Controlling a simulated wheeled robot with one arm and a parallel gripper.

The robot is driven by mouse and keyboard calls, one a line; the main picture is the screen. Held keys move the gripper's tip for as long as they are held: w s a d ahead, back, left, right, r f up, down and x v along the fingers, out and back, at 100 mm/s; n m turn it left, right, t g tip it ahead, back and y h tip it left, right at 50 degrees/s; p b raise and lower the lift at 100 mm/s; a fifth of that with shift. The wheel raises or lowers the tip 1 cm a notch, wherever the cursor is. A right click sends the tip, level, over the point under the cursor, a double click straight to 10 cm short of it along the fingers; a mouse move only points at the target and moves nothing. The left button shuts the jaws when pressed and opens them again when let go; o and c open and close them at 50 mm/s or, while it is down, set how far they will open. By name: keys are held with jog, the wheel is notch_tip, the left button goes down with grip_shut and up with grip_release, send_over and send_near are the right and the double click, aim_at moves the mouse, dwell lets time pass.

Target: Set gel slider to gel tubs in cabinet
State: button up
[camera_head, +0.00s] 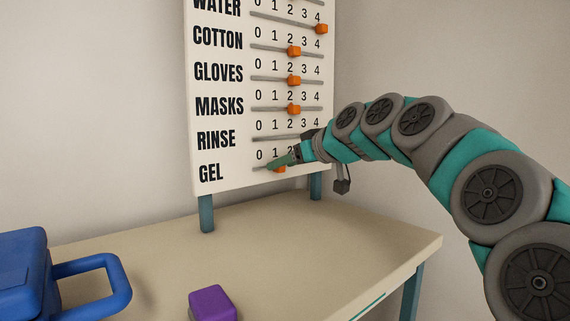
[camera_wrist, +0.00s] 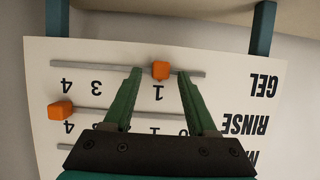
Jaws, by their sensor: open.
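The orange gel slider (camera_head: 280,169) sits on the lowest track of a white board (camera_head: 205,120), beside the word GEL. In the wrist view, which shows the board upside down, the gel slider (camera_wrist: 160,70) is at the number 1. My gripper (camera_wrist: 159,72) is open, with one green finger on each side of the slider and a gap at both sides. In the head view my gripper (camera_head: 284,162) is at the gel row and covers part of its numbers. No gel tubs and no cabinet are in view.
The orange rinse slider (camera_wrist: 60,110) is near 4, just above the gel row. Masks (camera_head: 293,109), gloves and cotton sliders stand at 2, water at 4. A beige table (camera_head: 330,240) below holds a purple block (camera_head: 212,304). A blue case (camera_head: 22,275) with handle is at left.

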jog(key=v, duration=0.7)
jog(key=shift+s, duration=0.2)
jog(key=shift+d, duration=0.1)
